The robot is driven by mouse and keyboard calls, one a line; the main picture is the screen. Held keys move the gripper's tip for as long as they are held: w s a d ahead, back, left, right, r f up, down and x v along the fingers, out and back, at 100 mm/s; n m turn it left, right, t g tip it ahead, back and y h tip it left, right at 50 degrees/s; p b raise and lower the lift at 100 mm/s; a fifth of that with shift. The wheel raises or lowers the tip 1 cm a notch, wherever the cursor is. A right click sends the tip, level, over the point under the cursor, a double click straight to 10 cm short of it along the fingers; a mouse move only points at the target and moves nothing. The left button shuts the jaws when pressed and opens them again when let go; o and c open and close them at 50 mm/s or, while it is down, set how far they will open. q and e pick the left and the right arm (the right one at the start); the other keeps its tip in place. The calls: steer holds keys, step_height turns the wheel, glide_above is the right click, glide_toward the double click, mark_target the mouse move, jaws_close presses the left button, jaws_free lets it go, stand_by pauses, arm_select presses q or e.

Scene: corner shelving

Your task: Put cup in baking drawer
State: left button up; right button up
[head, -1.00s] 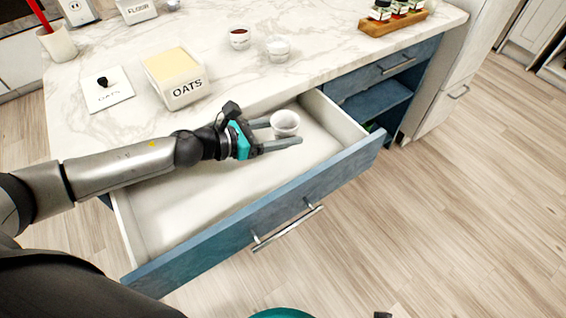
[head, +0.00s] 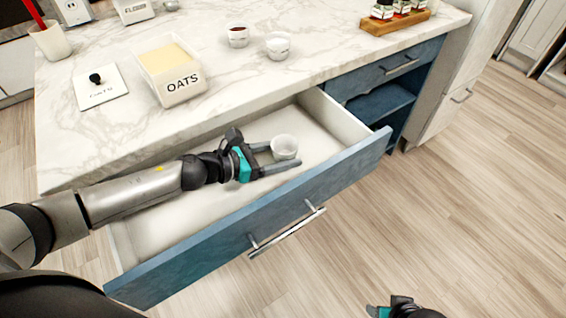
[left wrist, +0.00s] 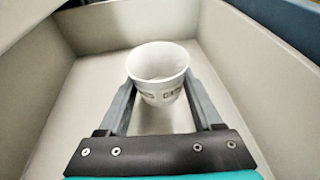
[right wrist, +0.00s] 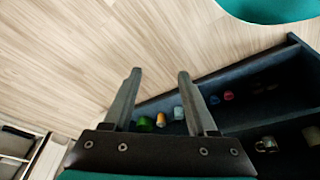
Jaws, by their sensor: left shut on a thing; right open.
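The white cup (head: 285,147) is upright between the fingers of my left gripper (head: 279,157), inside the open drawer. In the left wrist view the cup (left wrist: 159,76) has dark lettering on its side, and my left gripper (left wrist: 160,95) is shut on it. The cup is low in the drawer; I cannot tell whether it touches the floor. The drawer (head: 180,225) is pulled out, white inside with a blue front, and otherwise looks empty. My right gripper (right wrist: 156,80) is open and empty, away from the drawer; part of it shows at the bottom of the head view.
On the marble counter are an oats container (head: 172,78), a lid (head: 101,88), a cup with dark contents (head: 238,36), another white cup (head: 278,46) and a wooden spice rack (head: 396,20). In the right wrist view, a dark shelf (right wrist: 250,85) holds several small items.

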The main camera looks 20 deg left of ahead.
arm_select(q)
step_height(320, 180, down, 2)
steer(key=shift+b, duration=0.45)
steer(key=shift+f, duration=0.3)
arm_select(e)
steer(key=shift+w+r+t, duration=0.15)
steer(key=shift+w+r, duration=0.05)
steer(key=shift+r, duration=0.6)
steer(key=shift+w+r+t, duration=0.15)
steer(key=shift+r, duration=0.6)
arm_select(q)
steer(key=shift+f+b, duration=0.2)
steer(key=shift+b, duration=0.1)
steer(key=o, duration=1.5)
steer(key=shift+c, duration=0.2)
arm_select(e)
steer(key=shift+r, duration=0.4)
steer(key=shift+w, duration=0.1)
